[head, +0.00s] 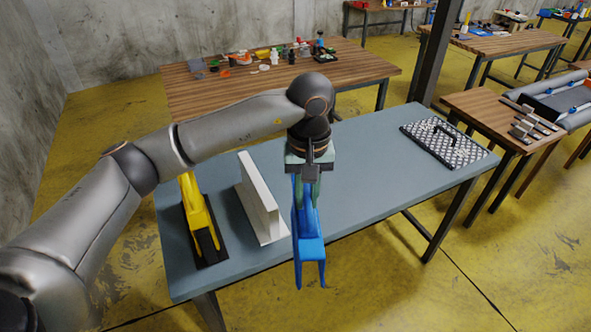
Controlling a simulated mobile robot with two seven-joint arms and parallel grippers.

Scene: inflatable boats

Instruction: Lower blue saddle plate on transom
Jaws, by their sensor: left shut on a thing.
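The blue saddle plate (309,250) hangs upright below my left gripper (308,180), near the front edge of the grey-blue table. My left gripper is shut on its upper part. The transom looks to be the white upright board (260,205) on a flat white base, to the left of the blue plate. In the picture the plate's lower legs reach past the table edge. A gap shows between plate and board, but I cannot tell its depth or the plate's height above the table. My right gripper is not in view.
A yellow piece (197,215) stands on a black base left of the white board. A checkered plate with a black handle (445,144) lies at the table's right end. The table (375,170) is clear between. A wooden table (190,95) with small items stands behind.

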